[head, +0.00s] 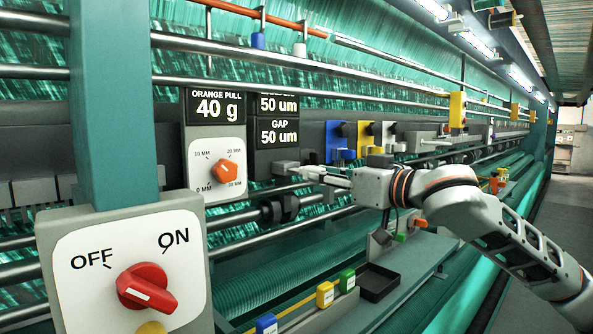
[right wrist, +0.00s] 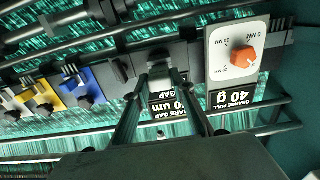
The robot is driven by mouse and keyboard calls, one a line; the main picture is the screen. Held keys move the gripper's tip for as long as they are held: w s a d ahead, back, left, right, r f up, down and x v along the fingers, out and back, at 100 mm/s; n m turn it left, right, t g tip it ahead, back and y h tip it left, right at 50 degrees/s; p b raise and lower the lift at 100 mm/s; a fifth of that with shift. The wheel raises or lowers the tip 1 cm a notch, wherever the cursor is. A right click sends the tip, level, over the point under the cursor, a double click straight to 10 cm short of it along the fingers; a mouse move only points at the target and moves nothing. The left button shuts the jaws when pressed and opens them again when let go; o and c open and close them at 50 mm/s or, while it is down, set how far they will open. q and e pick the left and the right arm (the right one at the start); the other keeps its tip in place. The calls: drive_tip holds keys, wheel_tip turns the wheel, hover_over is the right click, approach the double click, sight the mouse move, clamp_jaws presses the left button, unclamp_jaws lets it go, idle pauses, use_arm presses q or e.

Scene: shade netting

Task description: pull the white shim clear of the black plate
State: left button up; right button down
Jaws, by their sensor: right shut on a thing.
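My right gripper (head: 306,172) reaches in from the right in the head view. Its fingers are shut on a small pale grey-white piece (head: 284,168), which I take to be the white shim. In the right wrist view the same pale piece (right wrist: 160,77) sits between the fingertips, with a dark part just beyond it. The black plate is hard to tell from the dark panel (head: 262,166) behind the piece. I cannot see whether the shim is still between plates. My left gripper is in neither view.
Black displays reading 40 g (head: 217,106) and GAP 50 um (head: 279,132) hang above, with an orange dial (head: 226,172) beside them. Blue (head: 338,140) and yellow (head: 366,136) fixtures stand right. A red switch (head: 147,287) is at lower left. Metal bars run below, with a black tray (head: 377,283).

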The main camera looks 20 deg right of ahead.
drive_tip(key=v, duration=0.4)
drive_tip(key=shift+b, duration=0.3)
idle(0.7)
drive_tip(key=shift+b+v, duration=0.8)
drive_tip(key=shift+v, duration=1.15)
